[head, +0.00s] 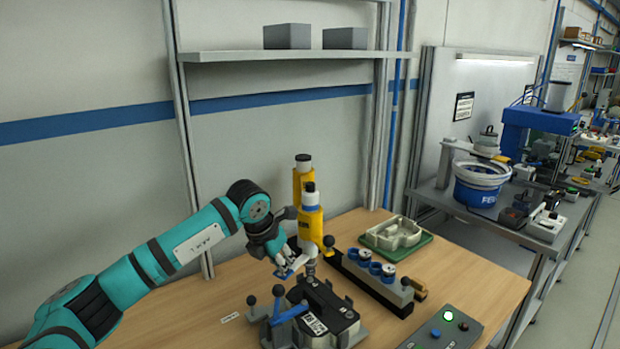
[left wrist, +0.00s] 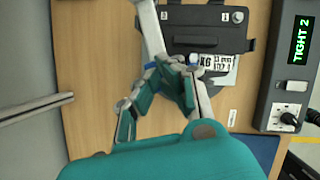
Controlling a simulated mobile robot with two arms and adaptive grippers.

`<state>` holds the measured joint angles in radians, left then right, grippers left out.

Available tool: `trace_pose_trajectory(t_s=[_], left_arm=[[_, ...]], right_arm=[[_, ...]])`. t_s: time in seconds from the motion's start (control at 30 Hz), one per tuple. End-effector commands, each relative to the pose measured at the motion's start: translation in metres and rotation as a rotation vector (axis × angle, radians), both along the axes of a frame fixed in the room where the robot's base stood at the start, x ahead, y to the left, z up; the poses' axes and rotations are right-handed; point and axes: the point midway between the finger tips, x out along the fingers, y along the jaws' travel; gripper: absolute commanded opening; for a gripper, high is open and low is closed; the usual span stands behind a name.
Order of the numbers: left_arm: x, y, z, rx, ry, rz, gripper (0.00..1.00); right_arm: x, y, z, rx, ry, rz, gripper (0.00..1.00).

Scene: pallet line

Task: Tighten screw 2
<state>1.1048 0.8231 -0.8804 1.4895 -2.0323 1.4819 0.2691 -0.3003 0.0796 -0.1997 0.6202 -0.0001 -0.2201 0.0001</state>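A black block with a white label (head: 318,305) sits in a dark fixture on the bench. It also shows in the left wrist view as a dark plate (left wrist: 195,18); a small round screw-like spot (left wrist: 237,17) is at its corner. My left gripper (head: 288,268) is just above and behind the block, beside a spring-like bit (head: 311,268) below a yellow tool (head: 311,225). In the left wrist view my left gripper (left wrist: 160,80) has its fingers near the label, by a pale bar; whether they grip it is unclear. My right gripper is not in view.
A control box with a green display (left wrist: 301,40) reads "TIGHT 2". A blue lever (head: 290,313) stands at the block's left. A rack with blue-ringed parts (head: 375,285) and a green tray (head: 398,250) are right of the tool.

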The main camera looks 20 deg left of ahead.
Motion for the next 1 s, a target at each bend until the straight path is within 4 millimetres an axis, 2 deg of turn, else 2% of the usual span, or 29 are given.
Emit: trace_pose_trajectory(t_s=[0.8, 1.0], left_arm=[[0.000, -0.001, 0.060, -0.002, -0.002, -0.002, 0.00], [0.000, -0.001, 0.063, -0.002, -0.002, -0.002, 0.00]], right_arm=[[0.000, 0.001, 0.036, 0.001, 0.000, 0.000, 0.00], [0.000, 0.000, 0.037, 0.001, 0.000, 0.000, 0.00]])
